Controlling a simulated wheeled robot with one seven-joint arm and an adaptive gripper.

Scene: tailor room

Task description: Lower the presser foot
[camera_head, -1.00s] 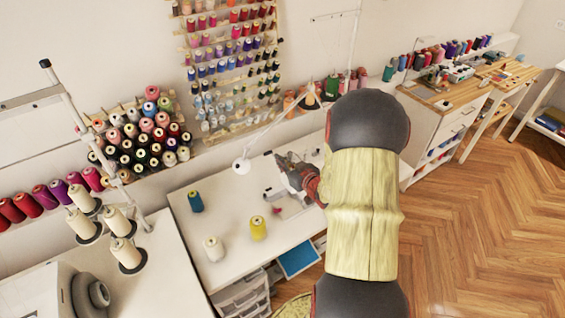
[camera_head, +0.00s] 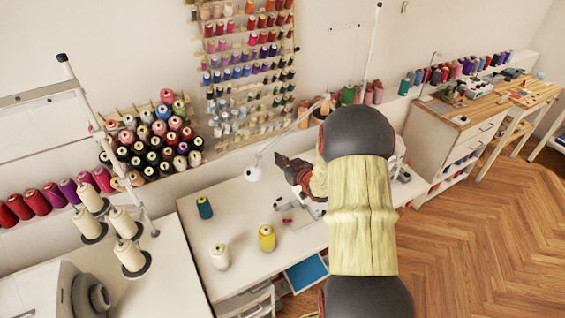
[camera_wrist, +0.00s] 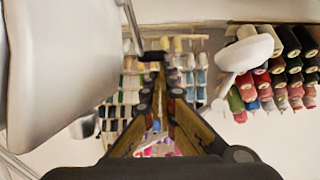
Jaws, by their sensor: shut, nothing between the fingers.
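My gripper (camera_head: 279,159) is raised above the white sewing table, near the lamp head. In the wrist view its fingers (camera_wrist: 154,58) meet at the tips, shut and empty. The sewing machine is mostly hidden behind my arm in the head view; its bed (camera_head: 296,216) shows below the gripper and a white part (camera_head: 396,168) shows right of my arm. In the wrist view a large smooth white body (camera_wrist: 60,75), likely the machine head, fills the left side. A thin metal rod (camera_wrist: 131,22) stands beside it, left of the fingertips. I cannot make out the presser foot.
A white lamp (camera_head: 253,173) stands close left of my gripper; it also shows in the wrist view (camera_wrist: 243,55). Teal (camera_head: 204,208), white (camera_head: 220,257) and yellow (camera_head: 266,238) spools stand on the table's left. Thread racks (camera_head: 245,70) line the wall.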

